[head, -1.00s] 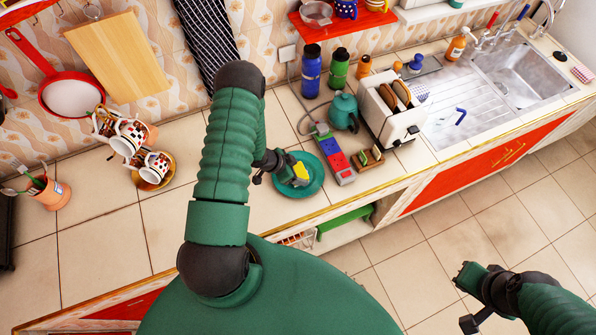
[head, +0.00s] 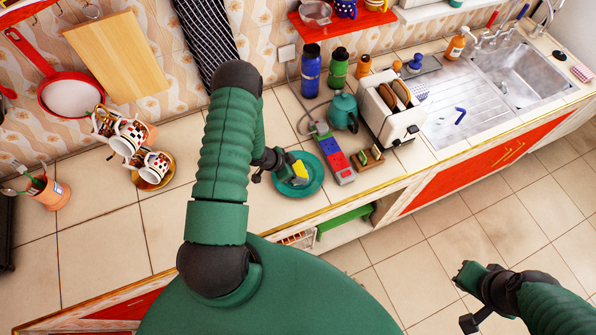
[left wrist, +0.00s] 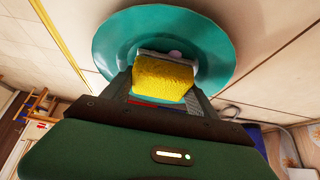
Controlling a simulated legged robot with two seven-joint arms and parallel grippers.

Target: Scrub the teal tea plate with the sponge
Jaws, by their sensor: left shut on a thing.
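The teal tea plate (head: 313,184) lies on the tiled counter, right of my left forearm in the head view. It also shows in the left wrist view (left wrist: 112,45). The sponge (head: 300,170) is yellow on the side facing the wrist camera (left wrist: 162,77). My left gripper (head: 283,167) is shut on the sponge and holds it over the plate's middle. I cannot tell for sure whether the sponge touches the plate. My right gripper (head: 466,297) is over the floor, away from the counter; its jaw opening is not clear.
A red and blue block-like item (head: 335,156) lies right of the plate, close to it. A teal teapot (head: 344,112), a toaster (head: 387,112) and a small wooden holder (head: 368,159) stand further right. Cups on a stand (head: 133,137) are left. The counter's front edge (head: 300,219) is near the plate.

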